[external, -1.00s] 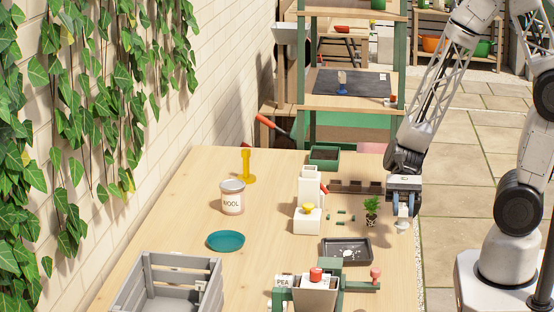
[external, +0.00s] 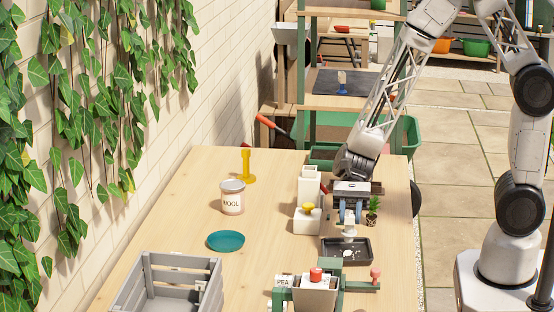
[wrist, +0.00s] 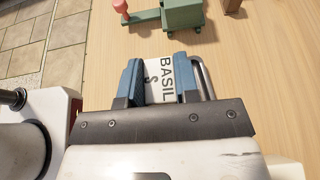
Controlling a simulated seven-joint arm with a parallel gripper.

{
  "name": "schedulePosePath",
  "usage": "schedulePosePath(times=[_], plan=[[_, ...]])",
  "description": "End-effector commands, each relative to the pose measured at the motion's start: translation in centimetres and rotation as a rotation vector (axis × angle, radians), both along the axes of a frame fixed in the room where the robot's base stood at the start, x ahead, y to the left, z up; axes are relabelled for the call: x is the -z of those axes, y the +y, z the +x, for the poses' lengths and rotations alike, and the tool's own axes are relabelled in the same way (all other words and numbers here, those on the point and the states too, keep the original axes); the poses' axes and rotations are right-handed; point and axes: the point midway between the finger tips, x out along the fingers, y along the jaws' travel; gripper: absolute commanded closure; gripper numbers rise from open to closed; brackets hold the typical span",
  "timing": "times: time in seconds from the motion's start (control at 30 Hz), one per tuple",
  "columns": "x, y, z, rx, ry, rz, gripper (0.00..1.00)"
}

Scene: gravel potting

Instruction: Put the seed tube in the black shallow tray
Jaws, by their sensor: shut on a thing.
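My gripper (external: 349,220) hangs over the back part of the black shallow tray (external: 327,256), fingers pointing down. It is shut on a white seed tube (external: 349,234), whose lower end shows beneath the fingers above the tray. In the wrist view, the seed tube (wrist: 165,84) sits between the two blue fingers of my gripper (wrist: 157,70), its white label reading BASIL. Whether the tube's lower end touches the tray I cannot tell. The tray has small pale marks or bits inside. I cannot make out the tray in the wrist view.
A small potted plant (external: 373,211) stands close right of my gripper. A white bottle-like block with a yellow knob (external: 308,220) stands to the left. A green clamp with a pink knob (external: 375,273) is in front of the tray. The table's left middle, around a teal saucer (external: 226,241), is mostly clear.

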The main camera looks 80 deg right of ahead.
Motion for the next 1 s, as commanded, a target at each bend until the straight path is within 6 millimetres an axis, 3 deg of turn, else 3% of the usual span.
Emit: schedulePosePath(times=[0.47, 1.0], plan=[[0.2, 0.1, 0.3, 0.000, 0.001, 0.000, 0.94], [3.5, 0.0, 0.2, 0.000, 0.001, 0.001, 0.94]])
